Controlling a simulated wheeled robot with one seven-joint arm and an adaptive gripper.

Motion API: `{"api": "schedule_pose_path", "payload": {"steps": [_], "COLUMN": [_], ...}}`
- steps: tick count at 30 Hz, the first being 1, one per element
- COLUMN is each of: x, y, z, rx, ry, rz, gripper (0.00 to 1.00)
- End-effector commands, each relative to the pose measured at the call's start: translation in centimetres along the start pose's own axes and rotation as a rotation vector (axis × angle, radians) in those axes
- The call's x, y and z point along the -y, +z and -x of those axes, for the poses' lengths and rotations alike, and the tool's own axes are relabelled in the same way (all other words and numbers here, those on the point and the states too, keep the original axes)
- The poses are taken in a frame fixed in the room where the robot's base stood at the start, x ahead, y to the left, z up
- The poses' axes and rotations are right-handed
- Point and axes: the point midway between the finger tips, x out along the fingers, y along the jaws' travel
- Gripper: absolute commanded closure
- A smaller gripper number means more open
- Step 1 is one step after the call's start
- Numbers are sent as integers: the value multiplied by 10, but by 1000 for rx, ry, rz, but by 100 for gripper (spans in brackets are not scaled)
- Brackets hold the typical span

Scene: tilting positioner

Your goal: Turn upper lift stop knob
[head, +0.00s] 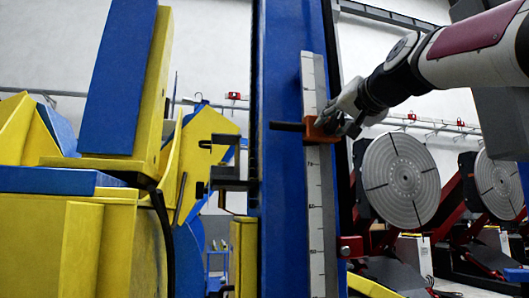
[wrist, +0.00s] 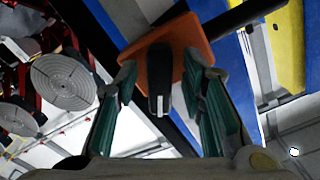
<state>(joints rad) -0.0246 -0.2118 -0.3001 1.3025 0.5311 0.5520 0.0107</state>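The upper lift stop is an orange-brown block (head: 320,131) on the scale of the tall blue column in the head view. A black bar (head: 287,126) sticks out of its left side. In the wrist view the block (wrist: 187,42) fills the top middle, and its black knob (wrist: 159,84) points toward the camera. My gripper (head: 343,116) is at the block's right side. In the wrist view my gripper (wrist: 160,64) is open, with one finger on each side of the knob and gaps showing between. My gripper mostly hides the knob in the head view.
The blue column (head: 281,215) carries a white scale strip (head: 315,205). A red block (head: 350,246) sits lower on the column's right side. Round grey discs (head: 401,180) on red frames stand behind at right. A yellow and blue machine (head: 85,225) fills the left.

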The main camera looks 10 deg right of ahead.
Motion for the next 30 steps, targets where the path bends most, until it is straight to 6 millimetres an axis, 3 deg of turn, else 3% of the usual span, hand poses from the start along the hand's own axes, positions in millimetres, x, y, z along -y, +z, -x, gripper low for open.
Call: {"api": "schedule_pose_path", "payload": {"steps": [12,18,30], "x": [0,1,0], "y": [-1,-1,0], "z": [77,105,117], "rx": [-5,-3,0], "ry": [-1,-2,-1], "rz": [0,0,0], "gripper": [63,63,63]}}
